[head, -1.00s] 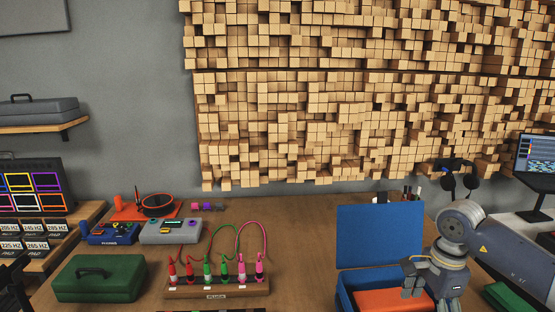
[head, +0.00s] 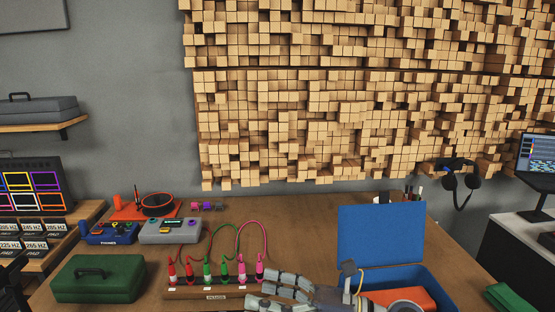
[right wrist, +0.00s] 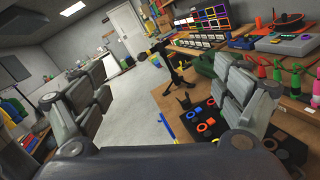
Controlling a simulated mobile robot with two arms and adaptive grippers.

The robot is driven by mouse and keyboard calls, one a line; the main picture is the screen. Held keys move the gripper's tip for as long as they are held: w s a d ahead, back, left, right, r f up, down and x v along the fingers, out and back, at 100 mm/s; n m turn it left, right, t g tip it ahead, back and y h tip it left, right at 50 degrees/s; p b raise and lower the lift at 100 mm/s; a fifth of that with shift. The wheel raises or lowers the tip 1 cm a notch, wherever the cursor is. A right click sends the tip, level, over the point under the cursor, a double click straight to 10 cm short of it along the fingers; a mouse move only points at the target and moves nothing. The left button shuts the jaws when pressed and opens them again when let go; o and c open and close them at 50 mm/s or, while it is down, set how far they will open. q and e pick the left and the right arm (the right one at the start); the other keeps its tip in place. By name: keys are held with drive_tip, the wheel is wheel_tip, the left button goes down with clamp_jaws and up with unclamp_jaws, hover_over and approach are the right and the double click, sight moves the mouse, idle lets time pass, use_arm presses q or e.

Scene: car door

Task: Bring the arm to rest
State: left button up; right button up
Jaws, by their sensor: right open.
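My right gripper (head: 264,290) is at the bottom of the head view, in front of the wooden plug stand (head: 215,293) and left of the open blue case. Its fingers point left and stand apart, with nothing between them. In the right wrist view, my right gripper (right wrist: 165,82) shows two widely spread grey fingers. They face the room beyond the bench, with a black board bearing coloured rings (right wrist: 206,127) below the right finger. My left gripper is not in view.
The open blue case (head: 381,235) holds an orange item (head: 405,298). A green case (head: 98,278) lies on the bench at left. Red, green and pink plugs with cables stand on the plug stand. The bench middle behind the stand (head: 300,225) is clear.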

drive_tip(key=w+d+r+m+t+h, duration=0.1)
drive_tip(key=w+d+m+t+h, duration=0.25)
drive_tip(key=d+m+t, duration=0.6)
drive_tip(key=w+d+m+t+h, duration=0.2)
drive_tip(key=m+t+h, duration=0.35)
drive_tip(key=m, duration=0.95)
drive_tip(key=s+d+f+m+g+h, duration=0.3)
drive_tip(key=d+f+m+h, duration=0.2)
drive_tip(key=f+m, duration=0.3)
drive_tip(key=s+d+f+m+g+h, duration=0.2)
drive_tip(key=d+f+m+g+h, duration=0.25)
drive_tip(key=f, duration=0.45)
drive_tip(key=s+d+f+m+g, duration=0.1)
drive_tip(key=s+f+m+g, duration=0.3)
drive_tip(key=s+f, duration=0.5)
drive_tip(key=s+d+f+m+g, duration=0.1)
drive_tip(key=s+f+m+g, duration=0.35)
drive_tip(key=s, duration=0.85)
wheel_tip(320, 180, down, 26)
drive_tip(key=s+n+g, duration=0.1)
drive_tip(key=s, duration=0.1)
drive_tip(key=s+d+f+g, duration=0.1)
drive_tip(key=s+d+f, duration=0.2)
drive_tip(key=s+f, duration=1.3)
drive_tip(key=shift+s+f, duration=0.4)
drive_tip(key=shift+s, duration=0.05)
drive_tip(key=shift+y, duration=0.25)
